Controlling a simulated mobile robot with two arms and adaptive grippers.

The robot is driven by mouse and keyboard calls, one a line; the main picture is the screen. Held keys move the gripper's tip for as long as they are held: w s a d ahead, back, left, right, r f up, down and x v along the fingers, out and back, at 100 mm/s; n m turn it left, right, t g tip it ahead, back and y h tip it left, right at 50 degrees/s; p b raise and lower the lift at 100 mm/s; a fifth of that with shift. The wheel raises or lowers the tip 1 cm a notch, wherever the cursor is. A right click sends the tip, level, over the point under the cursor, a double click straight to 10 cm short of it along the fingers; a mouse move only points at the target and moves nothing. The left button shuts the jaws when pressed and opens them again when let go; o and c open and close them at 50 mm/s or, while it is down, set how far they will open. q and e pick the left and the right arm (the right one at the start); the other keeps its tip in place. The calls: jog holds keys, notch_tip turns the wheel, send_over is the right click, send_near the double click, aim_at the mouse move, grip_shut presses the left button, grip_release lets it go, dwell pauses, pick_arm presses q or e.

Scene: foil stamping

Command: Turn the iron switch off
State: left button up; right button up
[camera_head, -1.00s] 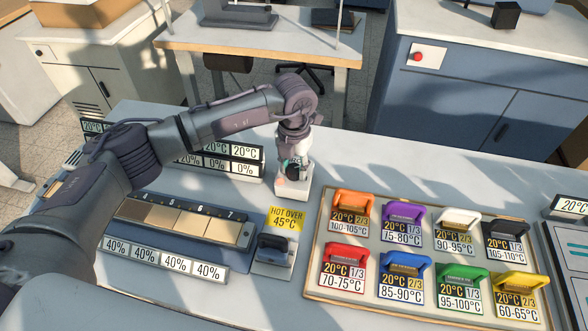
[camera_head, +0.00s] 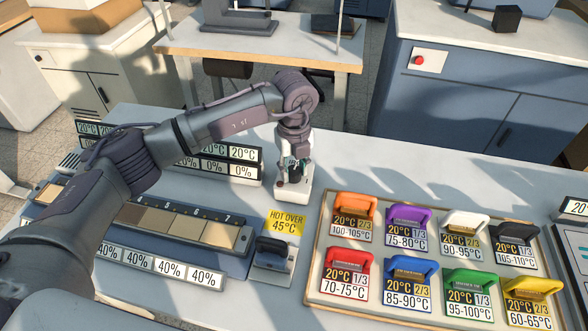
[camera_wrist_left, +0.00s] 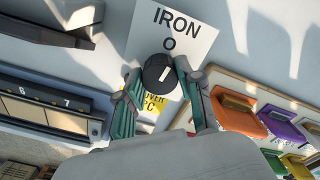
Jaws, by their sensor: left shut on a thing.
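The iron switch is a round black knob (camera_wrist_left: 159,73) with a white pointer mark, on a white plate (camera_wrist_left: 188,30) labelled "IRON" and "O" in the left wrist view. My left gripper (camera_wrist_left: 160,82) is shut on the knob, a finger on each side. The pointer mark is tilted relative to the "O". In the head view, my left gripper (camera_head: 294,172) is over the white switch box (camera_head: 297,195), and hides most of the knob. The iron (camera_head: 272,250) with a dark handle stands by the yellow "HOT OVER 45°C" sign (camera_head: 285,222). My right gripper is not in view.
A tray (camera_head: 318,235) of several coloured, temperature-labelled blocks lies to the right of the iron. A strip with numbered slots (camera_head: 170,222) lies to the left, with display panels behind and in front. Some bare table shows behind the tray.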

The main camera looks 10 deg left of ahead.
aim_at(294, 170)
pick_arm(q)
jog(key=shift+n, duration=0.7)
jog(key=shift+r, duration=0.1)
jog(key=o, duration=1.2)
jog(key=shift+c, duration=0.2)
jog(key=shift+r, duration=0.15)
notch_tip(294, 170, up, 12)
jog(key=shift+f, duration=0.2)
jog(key=shift+r, duration=0.1)
